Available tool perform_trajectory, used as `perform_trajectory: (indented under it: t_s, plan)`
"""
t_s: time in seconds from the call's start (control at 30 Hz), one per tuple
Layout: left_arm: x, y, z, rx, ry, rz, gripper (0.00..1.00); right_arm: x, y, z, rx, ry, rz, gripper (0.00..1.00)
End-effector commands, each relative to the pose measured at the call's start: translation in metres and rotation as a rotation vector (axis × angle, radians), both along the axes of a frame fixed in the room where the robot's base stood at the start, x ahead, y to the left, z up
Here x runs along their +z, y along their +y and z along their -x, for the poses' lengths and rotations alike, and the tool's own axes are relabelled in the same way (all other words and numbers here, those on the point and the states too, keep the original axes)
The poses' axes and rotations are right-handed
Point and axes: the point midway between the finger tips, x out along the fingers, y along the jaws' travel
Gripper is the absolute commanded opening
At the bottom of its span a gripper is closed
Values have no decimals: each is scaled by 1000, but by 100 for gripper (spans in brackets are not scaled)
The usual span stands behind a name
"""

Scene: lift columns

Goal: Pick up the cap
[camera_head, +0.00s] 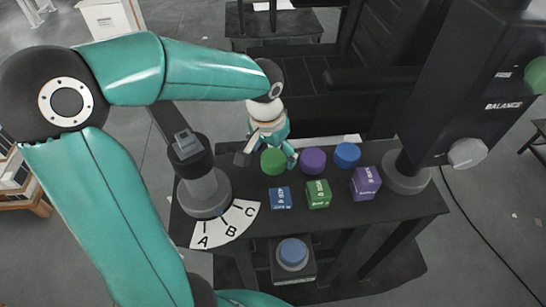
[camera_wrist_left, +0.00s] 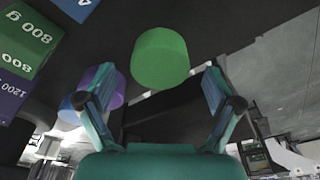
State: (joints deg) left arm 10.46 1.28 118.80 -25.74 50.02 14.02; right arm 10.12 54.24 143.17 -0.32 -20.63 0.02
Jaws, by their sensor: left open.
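Three round caps stand in a row on the dark table: a green cap (camera_head: 273,162), a purple cap (camera_head: 312,161) and a blue cap (camera_head: 347,154). My left gripper (camera_head: 267,157) is open and empty, close behind the green cap in the head view. In the left wrist view, the green cap (camera_wrist_left: 160,58) lies ahead of the open fingers (camera_wrist_left: 158,88), roughly centred between them. The purple cap (camera_wrist_left: 118,88) is partly hidden behind the left finger, with the blue cap (camera_wrist_left: 68,112) beyond it. My right gripper is not in view.
Blue (camera_head: 281,198), green (camera_head: 318,194) and purple (camera_head: 366,183) weight blocks stand in front of the caps. A dial (camera_head: 227,224) marked A, B, C is at the left, beside a lever post (camera_head: 206,190). A dark "BALANCE" column stands at right. A blue disc (camera_head: 292,253) sits lower down.

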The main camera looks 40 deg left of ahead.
Motion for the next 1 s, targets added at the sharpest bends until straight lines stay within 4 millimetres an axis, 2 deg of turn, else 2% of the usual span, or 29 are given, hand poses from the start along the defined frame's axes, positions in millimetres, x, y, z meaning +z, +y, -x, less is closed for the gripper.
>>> perform_trajectory:
  t_s: [0.13, 0.4, 0.47, 0.8, 1.0]
  plan:
    - [-17, 1, -2, 1, 2, 0, 91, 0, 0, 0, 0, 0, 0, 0]
    - [-20, 1, -3, 1, -1, 0, 91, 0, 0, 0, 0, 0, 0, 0]
    - [-19, 1, -3, 1, -1, 0, 83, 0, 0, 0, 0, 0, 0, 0]
    - [-19, 1, -3, 1, -1, 0, 26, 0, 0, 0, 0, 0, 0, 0]
    - [-19, 0, -3, 0, -1, 0, 26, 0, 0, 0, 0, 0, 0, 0]
